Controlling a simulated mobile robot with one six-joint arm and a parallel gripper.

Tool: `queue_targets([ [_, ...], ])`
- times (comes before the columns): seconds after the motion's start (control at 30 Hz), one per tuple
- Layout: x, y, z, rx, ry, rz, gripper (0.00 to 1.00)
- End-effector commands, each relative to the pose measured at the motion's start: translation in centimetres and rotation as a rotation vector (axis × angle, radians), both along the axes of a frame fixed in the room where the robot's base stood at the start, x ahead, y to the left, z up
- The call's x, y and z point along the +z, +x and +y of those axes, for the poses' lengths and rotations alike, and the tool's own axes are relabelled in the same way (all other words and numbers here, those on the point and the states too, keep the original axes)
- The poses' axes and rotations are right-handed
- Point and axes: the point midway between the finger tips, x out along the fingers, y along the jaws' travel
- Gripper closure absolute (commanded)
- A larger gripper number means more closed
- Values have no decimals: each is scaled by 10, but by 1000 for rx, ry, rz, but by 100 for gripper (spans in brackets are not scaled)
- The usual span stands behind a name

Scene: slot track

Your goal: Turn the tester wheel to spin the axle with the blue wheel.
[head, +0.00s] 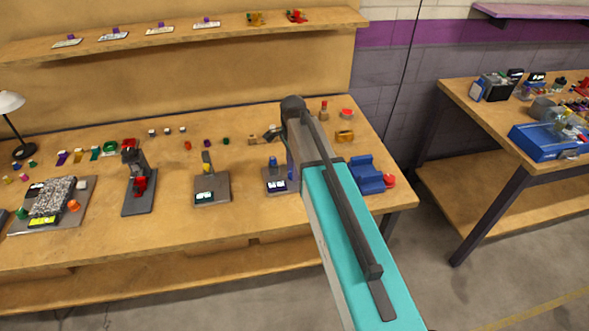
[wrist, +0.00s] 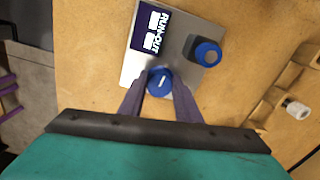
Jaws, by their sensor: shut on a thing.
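The run-out tester is a grey plate (wrist: 130,69) with a dark screen (wrist: 152,30) reading "RUN-OUT". The tester wheel (wrist: 160,81), a round blue knob with a white line, sits at the plate's near edge in the wrist view. My gripper (wrist: 161,88) has one finger on each side of this knob and is shut on it. The blue wheel (wrist: 207,52) stands on the plate to the upper right, apart from my fingers. In the head view the tester (head: 277,180) is on the bench, with the blue wheel (head: 272,163) upright; my arm hides the knob.
A grey stand with a yellow part (head: 211,188) is left of the tester. A blue block (head: 366,174) and a red round part (head: 388,181) lie right of my arm. Wooden holders (wrist: 262,110) are close by on the right in the wrist view.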

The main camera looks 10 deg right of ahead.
Motion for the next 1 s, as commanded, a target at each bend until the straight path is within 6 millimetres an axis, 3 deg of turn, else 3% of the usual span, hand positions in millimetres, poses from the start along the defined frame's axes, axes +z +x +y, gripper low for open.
queue_targets([
  [1.0,1,5,-3,-901,-2,-5,92],
])
